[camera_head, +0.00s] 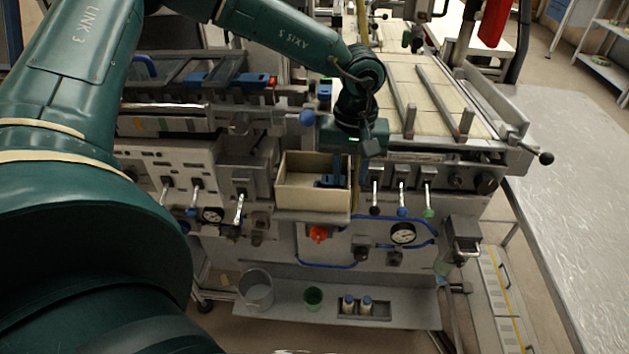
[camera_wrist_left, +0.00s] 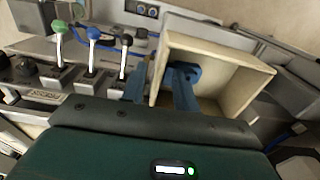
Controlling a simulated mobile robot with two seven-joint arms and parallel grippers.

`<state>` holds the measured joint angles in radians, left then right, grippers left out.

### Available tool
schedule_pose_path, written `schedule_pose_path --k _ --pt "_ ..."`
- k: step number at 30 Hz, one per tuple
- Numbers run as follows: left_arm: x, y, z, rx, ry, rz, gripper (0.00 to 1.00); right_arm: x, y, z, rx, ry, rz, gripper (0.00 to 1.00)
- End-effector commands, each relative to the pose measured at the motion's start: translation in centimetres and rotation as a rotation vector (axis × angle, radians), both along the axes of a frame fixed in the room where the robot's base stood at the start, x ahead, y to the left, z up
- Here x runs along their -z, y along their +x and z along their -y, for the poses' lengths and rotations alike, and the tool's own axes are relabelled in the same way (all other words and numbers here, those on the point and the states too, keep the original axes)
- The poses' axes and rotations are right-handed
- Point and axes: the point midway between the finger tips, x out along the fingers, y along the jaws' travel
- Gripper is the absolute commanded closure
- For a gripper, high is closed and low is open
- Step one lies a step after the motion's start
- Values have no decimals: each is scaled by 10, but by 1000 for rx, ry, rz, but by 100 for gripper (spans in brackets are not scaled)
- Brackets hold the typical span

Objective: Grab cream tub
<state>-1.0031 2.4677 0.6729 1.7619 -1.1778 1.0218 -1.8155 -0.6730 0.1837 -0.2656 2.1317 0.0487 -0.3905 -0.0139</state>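The cream tub (camera_head: 298,199) is an open rectangular box on a small ledge at the front of the machine. My left gripper (camera_head: 343,181) points down at the tub's right wall. In the left wrist view the blue fingers of my left gripper (camera_wrist_left: 160,88) straddle one wall, one inside and one outside. They look apart, with a gap on the inner side; whether the outer finger touches is unclear. My right gripper is not in view.
Levers with coloured knobs (camera_head: 402,200) stand right of the tub, and more levers (camera_head: 239,207) stand left. A gauge (camera_head: 403,233) and red knob (camera_head: 318,234) are below. A lower shelf (camera_head: 410,306) holds a bucket (camera_head: 256,290) and a green cup (camera_head: 313,297).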

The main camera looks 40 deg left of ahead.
Motion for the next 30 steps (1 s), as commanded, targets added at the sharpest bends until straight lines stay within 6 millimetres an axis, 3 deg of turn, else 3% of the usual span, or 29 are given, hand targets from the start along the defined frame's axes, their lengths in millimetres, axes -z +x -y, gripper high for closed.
schedule_pose_path --k 3,14,30 --pt "0 0 0 0 1 1 70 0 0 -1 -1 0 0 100" --pt "-1 0 0 1 1 1 99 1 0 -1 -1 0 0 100" --pt "-3 0 0 -1 0 1 100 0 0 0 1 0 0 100"
